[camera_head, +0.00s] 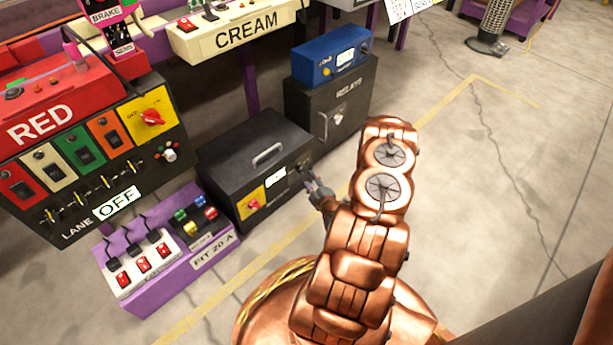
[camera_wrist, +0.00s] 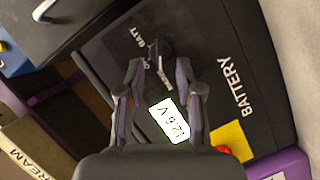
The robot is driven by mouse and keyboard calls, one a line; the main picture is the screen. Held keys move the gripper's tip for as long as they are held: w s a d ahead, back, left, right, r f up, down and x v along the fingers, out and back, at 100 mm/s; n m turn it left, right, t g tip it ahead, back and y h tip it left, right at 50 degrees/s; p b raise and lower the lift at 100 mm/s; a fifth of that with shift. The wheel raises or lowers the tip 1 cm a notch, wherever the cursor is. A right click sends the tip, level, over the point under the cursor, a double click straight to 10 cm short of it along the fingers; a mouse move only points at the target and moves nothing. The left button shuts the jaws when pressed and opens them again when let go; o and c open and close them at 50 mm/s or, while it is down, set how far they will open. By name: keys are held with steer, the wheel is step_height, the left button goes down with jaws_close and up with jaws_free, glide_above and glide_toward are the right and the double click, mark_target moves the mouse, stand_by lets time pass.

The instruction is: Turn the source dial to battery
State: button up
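The source dial (camera_wrist: 158,52) is a black knob on the dark front of the battery box. In the wrist view, the label BATT sits beside it toward the upper left. The battery box (camera_head: 235,150) has a grey handle on top in the head view. My gripper (camera_wrist: 158,75) is open, with its two fingers apart on either side of the dial's near end. I cannot tell whether they touch it. In the head view my gripper (camera_head: 313,187) is at the right end of the box's front.
The box front has a 12.6 V display (camera_wrist: 168,121) and a yellow panel (camera_wrist: 233,141) with a red knob. A purple fuse box (camera_head: 150,295) stands at the left, and a black relays box (camera_head: 350,95) behind. Floor to the right is clear.

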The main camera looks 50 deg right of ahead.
mark_target(304, 172)
steer(key=shift+b+x, duration=0.65)
steer(key=shift+x, duration=1.45)
jaws_close()
